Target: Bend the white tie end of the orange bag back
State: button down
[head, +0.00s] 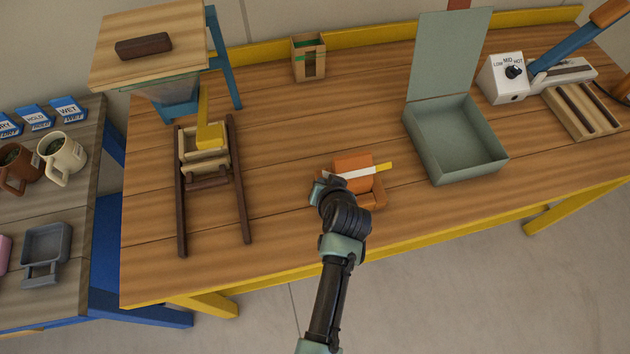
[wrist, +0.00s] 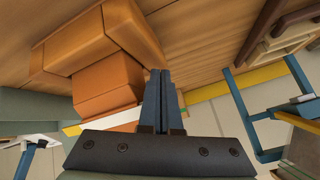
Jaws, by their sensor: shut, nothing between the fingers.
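The orange bag (head: 352,161) stands on the wooden table in an orange-brown holder (head: 378,196). A white tie (head: 353,172) crosses the bag and ends in a yellow tip (head: 384,167) at its right. My gripper (head: 323,178) is at the left side of the bag in the head view, where my wrist hides much of it and the bag's lower part. In the wrist view the bag (wrist: 105,85) is left of my shut, empty fingers (wrist: 160,72). The white tie (wrist: 72,130) shows there near the gripper body. I cannot tell whether the fingers touch the tie.
An open grey-green box (head: 455,170) stands to the right, with a white dial unit (head: 503,78) behind it. A wooden rail stand (head: 212,200) is at the left. A small wooden holder (head: 308,58) is at the back. The table between stand and bag is clear.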

jog(key=shift+w+f+b, duration=0.25)
jog(key=shift+f+b, duration=0.3)
jog(key=shift+b, duration=0.05)
dwell(0.5)
jog(key=shift+r, duration=0.1)
jog(key=shift+s+d+r+p, duration=0.1)
jog(key=shift+s+r+p, duration=0.3)
jog(key=shift+r+p, duration=0.45)
jog(key=shift+s+d+r+p, duration=0.1)
jog(key=shift+s+r+p, duration=0.4)
jog(key=shift+p, duration=0.6)
jog(key=shift+s+d+r+p, duration=0.1)
jog(key=shift+s+r+p, duration=0.15)
jog(key=shift+r+p, duration=0.65)
jog(key=shift+a+f, duration=0.1)
